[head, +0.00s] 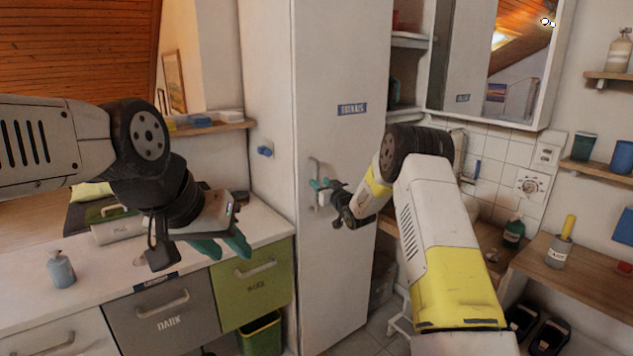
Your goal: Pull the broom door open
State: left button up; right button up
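The broom door (345,70) is the tall white cabinet front in the middle of the head view, with a blue label (352,109) on it. It looks closed. Its pale vertical handle (314,168) is near the door's left edge. My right gripper (319,185) is at the handle, its teal fingertips overlapping the lower part of it. The fingers are small here, and I cannot tell whether they are closed around the handle. My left gripper (224,247) hangs in front of the counter at the left, its two teal fingers apart with nothing between them.
A white counter (265,222) with grey and green drawers (250,290) lies below my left gripper. A blue-grey bottle (61,269) stands on it. A mirror cabinet (550,70) and wooden shelves are at the right. A little tiled floor shows right of the door.

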aim_at(318, 181)
jog(key=shift+x, duration=1.8)
grip_shut()
